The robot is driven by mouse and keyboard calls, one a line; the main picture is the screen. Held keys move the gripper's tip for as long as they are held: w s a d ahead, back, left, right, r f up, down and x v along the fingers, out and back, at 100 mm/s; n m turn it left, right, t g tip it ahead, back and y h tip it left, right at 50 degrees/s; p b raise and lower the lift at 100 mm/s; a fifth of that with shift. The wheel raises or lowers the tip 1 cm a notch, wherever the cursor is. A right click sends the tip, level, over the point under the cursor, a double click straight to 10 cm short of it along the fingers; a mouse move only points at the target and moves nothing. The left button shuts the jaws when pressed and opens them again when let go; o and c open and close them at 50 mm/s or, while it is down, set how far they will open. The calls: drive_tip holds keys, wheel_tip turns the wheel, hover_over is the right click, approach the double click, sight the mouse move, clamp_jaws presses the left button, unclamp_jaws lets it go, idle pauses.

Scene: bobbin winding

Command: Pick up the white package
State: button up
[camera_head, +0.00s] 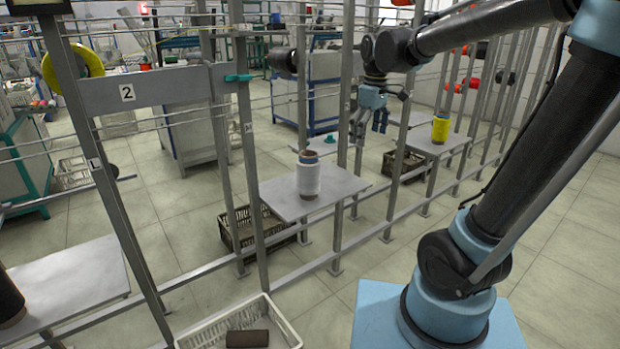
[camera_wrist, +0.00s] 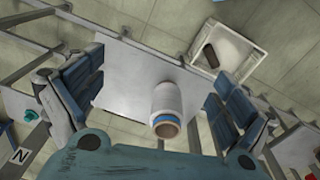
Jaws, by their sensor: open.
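The white package (camera_head: 308,178) is a white-wrapped bobbin with a blue band and a brown core at its top. It stands upright on a small grey shelf (camera_head: 280,202) in the head view. In the wrist view the white package (camera_wrist: 167,103) lies between and beyond the two fingers, with its open core end towards my gripper. My gripper (camera_head: 369,132) is open and empty, above and to the right of the package, apart from it. Its spread fingers also show in the wrist view (camera_wrist: 150,100).
Metal posts and thin horizontal rails of the rack stand around the shelf. A white crate (camera_head: 283,307) with a dark brown bobbin (camera_head: 247,339) is on the floor in front. A yellow bobbin (camera_head: 440,128) stands on another shelf (camera_head: 420,146). A dark crate (camera_head: 232,238) sits below.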

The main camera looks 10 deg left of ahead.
drive_tip(key=w+a+r+n, duration=0.1)
drive_tip(key=w+a+n, duration=0.2)
drive_tip(key=a, duration=0.8)
drive_tip(key=n, duration=0.3)
hover_over(309, 170)
drive_tip(key=w+a, duration=0.1)
drive_tip(key=w, duration=0.3)
drive_tip(key=shift+g, duration=0.3)
drive_tip(key=shift+w+f, duration=0.1)
drive_tip(key=shift+f, duration=8.55)
drive_tip(key=shift+c, duration=0.6)
drive_tip(key=c, duration=1.2)
